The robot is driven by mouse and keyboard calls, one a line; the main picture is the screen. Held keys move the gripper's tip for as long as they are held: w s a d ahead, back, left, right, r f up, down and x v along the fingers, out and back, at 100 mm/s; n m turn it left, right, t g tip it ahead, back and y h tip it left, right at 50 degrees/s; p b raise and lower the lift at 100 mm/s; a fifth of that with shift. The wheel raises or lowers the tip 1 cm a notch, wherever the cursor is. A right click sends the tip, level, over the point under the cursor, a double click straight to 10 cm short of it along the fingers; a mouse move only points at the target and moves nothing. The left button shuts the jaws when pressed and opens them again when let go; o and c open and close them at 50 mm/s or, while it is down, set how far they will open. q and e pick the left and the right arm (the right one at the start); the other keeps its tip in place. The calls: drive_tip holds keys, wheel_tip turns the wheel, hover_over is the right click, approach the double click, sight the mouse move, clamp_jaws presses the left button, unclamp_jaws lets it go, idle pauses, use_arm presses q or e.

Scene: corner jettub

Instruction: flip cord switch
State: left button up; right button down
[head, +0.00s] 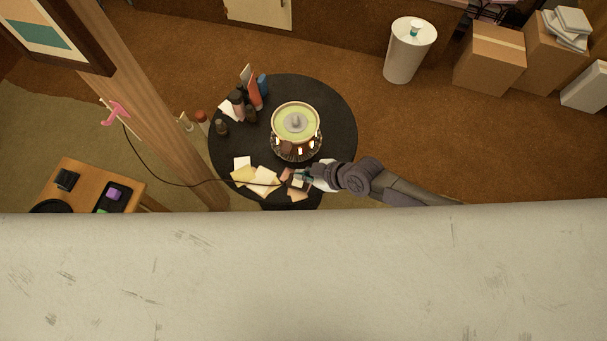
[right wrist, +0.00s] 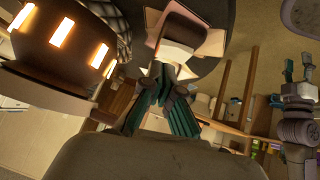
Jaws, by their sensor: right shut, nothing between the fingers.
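A thin dark cord (head: 170,184) runs from near a pink item on the wooden post to the papers on the round black table (head: 340,110). My right gripper (head: 300,177) is over the table's front edge, shut and empty. In the right wrist view its fingertips (right wrist: 164,75) point at a small block (right wrist: 180,40) with a pale face and dark side, possibly the cord switch; I cannot tell whether they touch. A lamp (head: 296,122) with glowing windows stands on the table. My left gripper (right wrist: 298,70) shows in the right wrist view with its fingers apart.
Papers (head: 262,178) lie around my right gripper, and several bottles (head: 240,103) stand at the table's left. A wooden post (head: 150,105) rises left of the table. A pale wall top (head: 300,270) fills the foreground. Carpet is free right of the table.

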drive_tip(key=shift+w+f, duration=0.1)
drive_tip(key=shift+f, duration=0.4)
drive_tip(key=shift+d, duration=0.1)
drive_tip(key=shift+f+b, duration=0.4)
drive_tip(key=shift+b, duration=0.35)
drive_tip(key=shift+r, duration=0.2)
drive_tip(key=shift+p, duration=0.3)
drive_tip(key=shift+s+a+p, duration=0.2)
drive_tip(key=shift+s+p, duration=0.3)
drive_tip(key=shift+s, duration=0.35)
drive_tip(key=shift+w+r, duration=0.1)
